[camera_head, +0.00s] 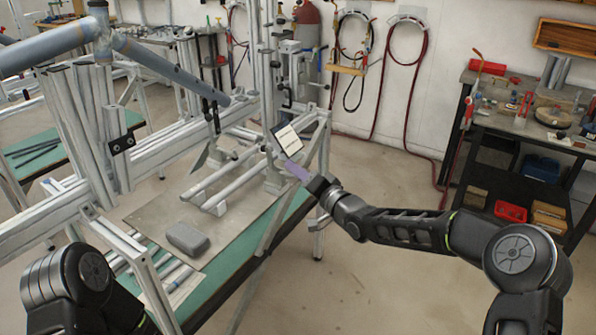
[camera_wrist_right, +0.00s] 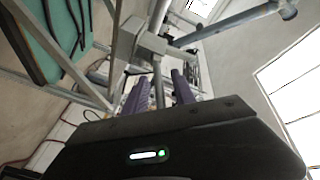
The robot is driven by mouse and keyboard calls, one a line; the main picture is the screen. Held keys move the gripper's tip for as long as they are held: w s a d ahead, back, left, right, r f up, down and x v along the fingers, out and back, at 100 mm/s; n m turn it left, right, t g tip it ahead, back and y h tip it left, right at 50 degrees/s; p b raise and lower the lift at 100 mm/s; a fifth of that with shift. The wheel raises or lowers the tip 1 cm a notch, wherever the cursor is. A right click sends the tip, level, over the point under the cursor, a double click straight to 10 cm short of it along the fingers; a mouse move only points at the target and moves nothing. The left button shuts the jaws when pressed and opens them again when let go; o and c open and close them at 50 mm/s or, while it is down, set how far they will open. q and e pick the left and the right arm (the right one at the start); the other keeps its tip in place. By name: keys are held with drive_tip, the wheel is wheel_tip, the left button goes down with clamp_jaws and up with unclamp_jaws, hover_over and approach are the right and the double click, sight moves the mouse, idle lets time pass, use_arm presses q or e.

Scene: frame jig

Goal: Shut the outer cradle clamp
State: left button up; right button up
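My right gripper (camera_head: 292,166) reaches in from the right to the end of the jig, beside a small dark-edged panel with a white face (camera_head: 288,138). In the right wrist view its two purple fingers (camera_wrist_right: 158,92) are apart. A thin grey bar (camera_wrist_right: 157,85) hanging from a grey block (camera_wrist_right: 140,40) shows between them; I cannot tell whether the fingers touch it. I cannot make out for sure which part is the outer cradle clamp. A blue-grey tube frame (camera_head: 165,62) rests over the jig, near dark clamp-like fittings (camera_head: 121,143). My left gripper is out of view.
The jig's aluminium rails (camera_head: 165,147) fill the left and middle. A grey case (camera_head: 187,238) lies on the lower bench board (camera_head: 222,238). A dark workbench (camera_head: 530,125) with tools stands at the right. The floor (camera_head: 375,185) between jig and workbench is open.

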clamp_jaws()
idle(1.4)
